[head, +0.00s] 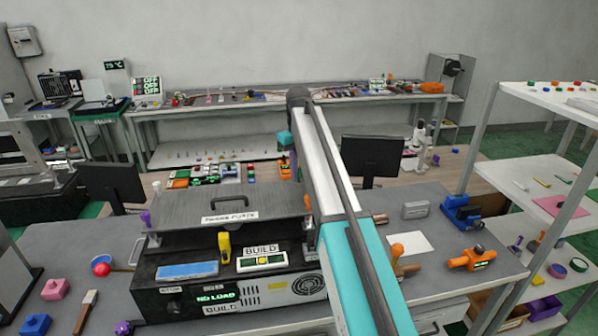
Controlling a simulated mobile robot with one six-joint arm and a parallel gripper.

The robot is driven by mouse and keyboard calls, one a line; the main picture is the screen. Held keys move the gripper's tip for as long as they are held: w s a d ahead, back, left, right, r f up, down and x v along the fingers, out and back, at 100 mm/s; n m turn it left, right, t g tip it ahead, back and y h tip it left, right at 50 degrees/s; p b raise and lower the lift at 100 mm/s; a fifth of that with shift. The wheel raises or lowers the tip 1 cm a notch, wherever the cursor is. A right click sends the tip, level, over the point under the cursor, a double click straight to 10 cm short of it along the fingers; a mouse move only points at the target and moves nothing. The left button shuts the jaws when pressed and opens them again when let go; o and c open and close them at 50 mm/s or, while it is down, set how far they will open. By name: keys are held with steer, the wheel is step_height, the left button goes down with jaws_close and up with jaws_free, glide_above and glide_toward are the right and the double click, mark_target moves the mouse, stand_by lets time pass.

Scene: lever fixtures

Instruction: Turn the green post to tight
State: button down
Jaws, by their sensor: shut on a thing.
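Only the head view is given. My arm reaches from the bottom right up to a dark joint above the middle of the picture. A small teal part of my wrist hangs just left of the white link. The jaws below it are hidden or too small to make out, so I cannot see what they hold. I cannot pick out the green post for sure. Small green and orange fixtures stand in a row on the wooden bench (154,182) behind the hinged press (180,212), left of my wrist.
A dark monitor (371,156) stands right of my arm. An orange fixture (471,259) and a blue vise (461,212) sit at the right. White shelves (500,180) stand far right.

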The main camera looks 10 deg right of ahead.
steer(key=c, duration=1.6)
jaws_free()
steer(key=shift+c, duration=0.2)
steer(key=shift+r, duration=0.1)
